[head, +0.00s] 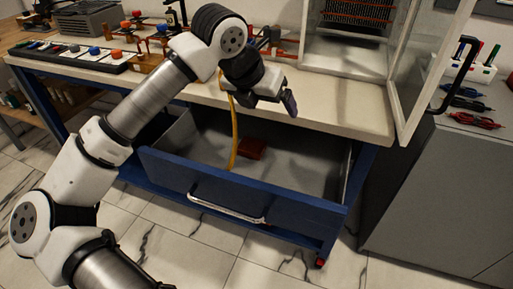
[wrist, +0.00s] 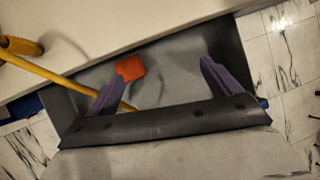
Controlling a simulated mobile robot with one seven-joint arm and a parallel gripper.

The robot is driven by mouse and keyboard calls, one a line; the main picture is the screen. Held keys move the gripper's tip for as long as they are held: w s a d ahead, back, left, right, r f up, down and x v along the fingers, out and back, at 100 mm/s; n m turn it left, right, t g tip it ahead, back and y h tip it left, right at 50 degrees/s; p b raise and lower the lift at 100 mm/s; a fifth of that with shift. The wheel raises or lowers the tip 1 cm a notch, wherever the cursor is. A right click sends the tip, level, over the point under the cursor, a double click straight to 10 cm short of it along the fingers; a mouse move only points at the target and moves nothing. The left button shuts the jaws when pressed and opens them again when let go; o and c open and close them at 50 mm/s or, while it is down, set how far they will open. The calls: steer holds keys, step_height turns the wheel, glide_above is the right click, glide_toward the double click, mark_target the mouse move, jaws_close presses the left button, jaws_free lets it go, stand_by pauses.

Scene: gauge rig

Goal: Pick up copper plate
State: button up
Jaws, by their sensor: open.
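The copper plate (head: 252,148) is a small reddish-orange square lying in the open blue drawer, near its back. In the wrist view the plate (wrist: 130,67) shows beyond my left finger, whose tip overlaps its lower edge in the picture. My gripper (head: 279,100) is above the drawer, near the bench's front edge, apart from the plate. Its two purple-grey fingers (wrist: 163,75) are wide apart with nothing between them. The drawer (head: 296,178) is pulled out, with a grey inside and a silver handle.
The white bench top (head: 330,107) overhangs the drawer's back. A yellow hose (head: 234,135) runs down beside my gripper into the drawer, left of the plate. An open cabinet door (head: 425,70) stands at the right. Most of the drawer floor is bare.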

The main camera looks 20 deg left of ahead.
steer(key=a+f+n+g+y, duration=0.1)
steer(key=a+f+y, duration=0.2)
steer(key=a+f, duration=0.25)
glide_above(252, 145)
steer(key=s, duration=0.3)
steer(key=f, duration=0.6)
steer(key=shift+w+a, duration=0.15)
steer(key=shift+w, duration=0.1)
steer(key=shift+x, duration=2.8)
steer(key=shift+s, duration=0.15)
steer(key=c, duration=1.3)
steer(key=shift+c, duration=0.2)
